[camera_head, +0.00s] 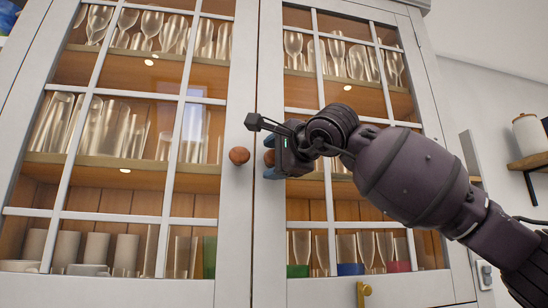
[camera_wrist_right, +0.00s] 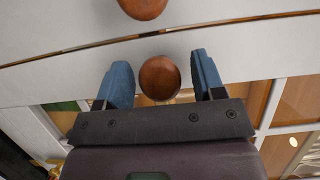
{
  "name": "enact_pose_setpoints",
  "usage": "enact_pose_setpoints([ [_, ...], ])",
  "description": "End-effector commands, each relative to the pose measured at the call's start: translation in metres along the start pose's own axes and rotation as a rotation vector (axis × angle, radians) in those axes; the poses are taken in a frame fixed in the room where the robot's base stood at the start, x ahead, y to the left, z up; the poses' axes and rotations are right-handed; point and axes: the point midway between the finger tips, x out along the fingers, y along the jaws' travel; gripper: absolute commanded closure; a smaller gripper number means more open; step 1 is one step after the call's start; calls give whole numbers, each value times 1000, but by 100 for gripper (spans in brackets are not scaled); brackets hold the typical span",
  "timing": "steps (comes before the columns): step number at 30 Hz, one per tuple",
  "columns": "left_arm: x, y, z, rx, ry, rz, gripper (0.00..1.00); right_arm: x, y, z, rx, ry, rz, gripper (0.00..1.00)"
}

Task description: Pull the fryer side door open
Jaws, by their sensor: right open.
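A white glazed cabinet shows in the head view, with a left door (camera_head: 234,100) and a right door (camera_head: 268,80); both look shut. No fryer is recognisable. The right door's round brown knob (camera_head: 269,158) is partly hidden behind my right gripper (camera_head: 272,161). In the right wrist view this knob (camera_wrist_right: 160,78) sits between the two blue fingers of my open right gripper (camera_wrist_right: 161,62), with visible gaps on both sides. The left door's knob (camera_head: 239,155) is free, and it also shows at the top of the right wrist view (camera_wrist_right: 143,8). My left gripper is not in view.
Behind the panes, glasses (camera_head: 97,125) and white cups (camera_head: 95,248) stand on wooden shelves (camera_head: 120,167). A brass handle (camera_head: 363,292) is below the right door. A wall shelf (camera_head: 530,160) with a jar (camera_head: 529,133) is at the right.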

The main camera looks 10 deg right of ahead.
Motion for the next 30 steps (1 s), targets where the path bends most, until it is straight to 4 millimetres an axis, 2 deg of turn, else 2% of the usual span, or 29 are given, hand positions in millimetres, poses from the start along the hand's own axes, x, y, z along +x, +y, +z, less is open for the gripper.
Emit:
enact_pose_setpoints([
  [3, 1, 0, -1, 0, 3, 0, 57, 0, 0, 0, 0, 0, 0, 39],
  [15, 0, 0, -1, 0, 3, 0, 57, 0, 0, 0, 0, 0, 0, 100],
  [23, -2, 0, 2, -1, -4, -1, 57, -8, 0, 3, -1, -19, -1, 100],
  [26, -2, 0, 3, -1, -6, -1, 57, -20, 1, 7, -1, -45, 0, 100],
  [30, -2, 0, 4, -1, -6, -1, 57, -47, 1, 14, -1, -107, -1, 100],
])
